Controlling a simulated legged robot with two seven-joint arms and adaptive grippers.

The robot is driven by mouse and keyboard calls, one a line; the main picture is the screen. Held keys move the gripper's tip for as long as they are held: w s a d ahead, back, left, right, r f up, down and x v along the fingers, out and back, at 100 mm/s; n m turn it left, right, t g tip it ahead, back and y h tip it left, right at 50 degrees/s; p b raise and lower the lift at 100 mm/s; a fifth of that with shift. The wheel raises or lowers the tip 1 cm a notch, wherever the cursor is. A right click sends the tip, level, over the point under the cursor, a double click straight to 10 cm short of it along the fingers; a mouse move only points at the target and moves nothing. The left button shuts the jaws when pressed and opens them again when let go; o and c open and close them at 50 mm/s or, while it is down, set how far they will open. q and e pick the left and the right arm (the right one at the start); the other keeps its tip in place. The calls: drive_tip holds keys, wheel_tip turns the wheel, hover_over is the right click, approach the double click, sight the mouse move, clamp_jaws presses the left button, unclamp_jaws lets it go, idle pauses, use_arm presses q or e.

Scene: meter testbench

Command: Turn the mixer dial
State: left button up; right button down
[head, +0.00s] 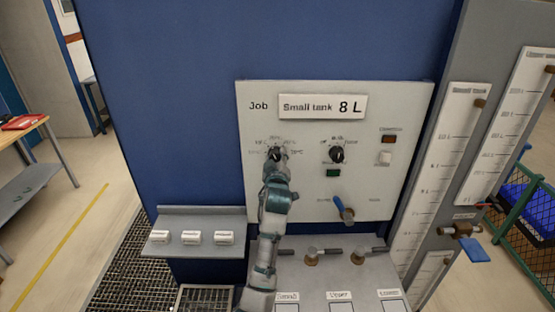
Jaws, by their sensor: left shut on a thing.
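A white panel (310,190) on the blue testbench carries two black dials. The left dial (274,152) has temperature marks in an arc around it, and I take it as the mixer dial. My left gripper (277,157) reaches up from below and is shut on this dial. The fingers hide the lower part of the dial, and its exact pointer angle is hard to read. The right dial (337,154) is free, with small labels above it. My right gripper is not in view.
A "Small tank 8 L" sign (322,106) sits above the dials. A blue-handled lever (343,210) is at the lower right of the panel. A grey shelf (200,220) with white labelled blocks juts out left of my arm. Brass valves (311,257) stand below the panel.

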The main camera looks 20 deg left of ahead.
use_arm(q)
drive_tip(key=shift+s+r, duration=0.1)
drive_tip(key=shift+r, duration=0.35)
drive_tip(key=o, duration=1.1)
drive_tip(key=shift+s, duration=0.1)
drive_tip(key=shift+o, duration=0.2)
drive_tip(key=shift+s+a, duration=0.1)
drive_tip(key=shift+s, duration=0.15)
drive_tip(key=shift+w+f, duration=0.1)
drive_tip(key=shift+f, duration=0.25)
drive_tip(key=v, duration=1.2)
drive_tip(key=shift+r, duration=0.25)
